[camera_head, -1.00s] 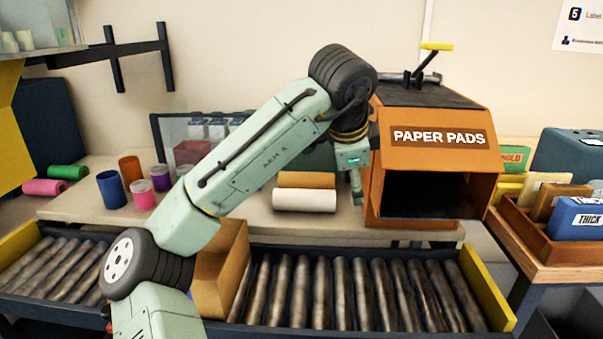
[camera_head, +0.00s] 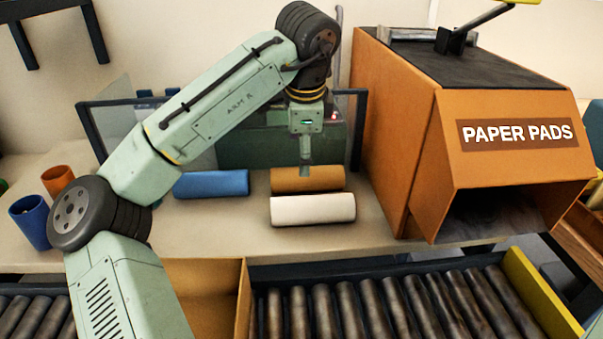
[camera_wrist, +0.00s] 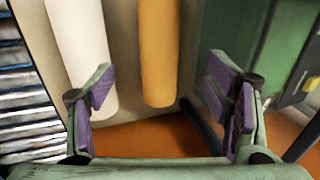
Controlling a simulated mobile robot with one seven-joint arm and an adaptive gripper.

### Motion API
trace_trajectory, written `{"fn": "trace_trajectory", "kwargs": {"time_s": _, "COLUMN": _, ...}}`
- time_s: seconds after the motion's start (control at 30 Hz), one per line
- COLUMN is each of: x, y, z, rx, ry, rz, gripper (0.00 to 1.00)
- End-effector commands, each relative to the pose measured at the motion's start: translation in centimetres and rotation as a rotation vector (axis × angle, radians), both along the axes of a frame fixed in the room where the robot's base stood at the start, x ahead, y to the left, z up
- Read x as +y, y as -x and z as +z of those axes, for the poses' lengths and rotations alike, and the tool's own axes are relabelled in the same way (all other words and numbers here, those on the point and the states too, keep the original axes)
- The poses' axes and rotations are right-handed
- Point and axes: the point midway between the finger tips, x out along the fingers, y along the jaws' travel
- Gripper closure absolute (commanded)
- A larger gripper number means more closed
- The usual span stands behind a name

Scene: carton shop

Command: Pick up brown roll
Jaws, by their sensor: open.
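The brown roll (camera_head: 307,179) lies on the table just behind a white roll (camera_head: 313,209), beside the orange paper pads box. My gripper (camera_head: 305,165) is above the brown roll in the head view, pointing down. In the wrist view the brown roll (camera_wrist: 158,50) runs lengthwise between the two open purple-padded fingers of my gripper (camera_wrist: 165,105). The white roll (camera_wrist: 82,50) lies to its left there, partly behind the left finger. The fingers hold nothing.
The orange paper pads box (camera_head: 395,120) stands close on the right. A blue roll (camera_head: 211,184) lies to the left. A green machine (camera_head: 250,145) stands behind the rolls. A roller conveyor (camera_head: 380,305) and a cardboard box (camera_head: 210,290) are in front.

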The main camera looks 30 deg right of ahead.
Motion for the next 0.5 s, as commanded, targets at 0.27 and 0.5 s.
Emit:
{"fn": "trace_trajectory", "kwargs": {"time_s": 0.27, "x": -0.5, "y": -0.9, "z": -3.0, "rx": 0.000, "ry": 0.001, "rz": 0.000, "gripper": 0.28}}
{"fn": "trace_trajectory", "kwargs": {"time_s": 0.5, "x": -1.2, "y": -1.5, "z": -5.8, "rx": 0.001, "ry": -0.002, "rz": -0.001, "gripper": 0.28}}
